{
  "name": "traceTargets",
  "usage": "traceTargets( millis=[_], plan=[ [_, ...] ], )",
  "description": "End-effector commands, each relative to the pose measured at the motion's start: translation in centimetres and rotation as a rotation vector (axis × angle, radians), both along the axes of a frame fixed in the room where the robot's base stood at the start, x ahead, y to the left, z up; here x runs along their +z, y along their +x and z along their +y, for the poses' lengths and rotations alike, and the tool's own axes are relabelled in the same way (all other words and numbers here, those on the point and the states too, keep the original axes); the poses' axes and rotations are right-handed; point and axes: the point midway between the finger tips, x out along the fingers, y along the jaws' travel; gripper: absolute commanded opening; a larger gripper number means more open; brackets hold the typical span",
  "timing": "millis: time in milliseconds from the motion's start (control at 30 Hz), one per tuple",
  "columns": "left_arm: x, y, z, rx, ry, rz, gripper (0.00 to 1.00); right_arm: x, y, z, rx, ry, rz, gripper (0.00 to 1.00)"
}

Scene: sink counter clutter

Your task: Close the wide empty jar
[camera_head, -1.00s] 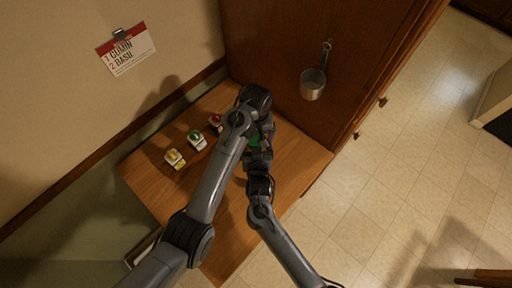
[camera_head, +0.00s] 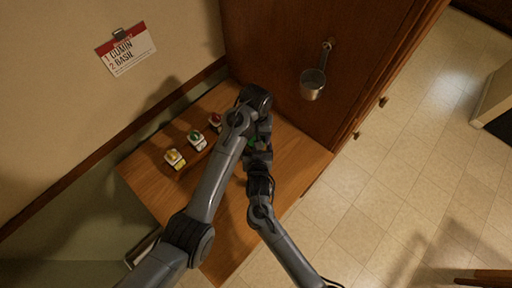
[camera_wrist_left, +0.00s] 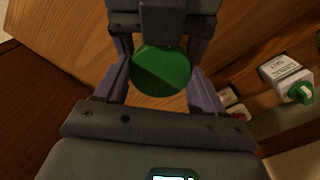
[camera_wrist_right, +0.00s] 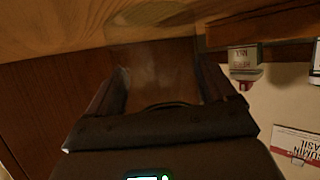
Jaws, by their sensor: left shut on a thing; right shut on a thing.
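A round green lid (camera_wrist_left: 160,72) is between the fingers of my left gripper (camera_wrist_left: 161,48), which is shut on it. In the head view a little green of the lid (camera_head: 253,143) shows between the two grippers, mostly covered by my arms. My right gripper (camera_wrist_right: 160,75) is shut on a clear, faintly seen glass jar (camera_wrist_right: 152,62). The jar's outline is hard to make out, and its contents cannot be told. The right gripper also shows just beyond the lid in the left wrist view (camera_wrist_left: 163,18). Whether lid and jar touch is hidden.
Small spice jars with yellow (camera_head: 175,158), green (camera_head: 196,140) and red (camera_head: 215,122) lids stand along the wall side of the wooden counter (camera_head: 225,250). A metal pan (camera_head: 312,88) hangs on the cabinet side. A note (camera_head: 127,50) hangs on the wall. The counter's front right is clear.

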Motion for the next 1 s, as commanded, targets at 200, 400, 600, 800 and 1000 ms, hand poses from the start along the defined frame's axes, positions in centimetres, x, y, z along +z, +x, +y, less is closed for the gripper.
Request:
traceTargets(
  millis=[200,400,600,800,1000],
  plan=[
    [0.0,0.0,0.0,0.003,0.000,-0.001,0.88,0.0,0.0,0.0,0.000,0.000,0.001,0.00],
    [0.0,0.0,0.0,0.004,0.000,-0.001,0.99,0.0,0.0,0.0,0.000,0.000,0.001,0.00],
    [0.2,0.0,0.0,0.004,0.000,-0.001,0.99,0.0,0.0,0.0,0.000,0.000,0.001,0.00],
    [2.1,0.1,0.0,0.005,-0.001,-0.004,0.99,0.0,0.0,0.0,0.000,0.000,0.001,0.00],
    [5.0,0.1,-0.1,0.004,-0.002,-0.004,0.99,-0.1,0.0,0.0,0.000,0.000,0.001,0.00]
  ],
)
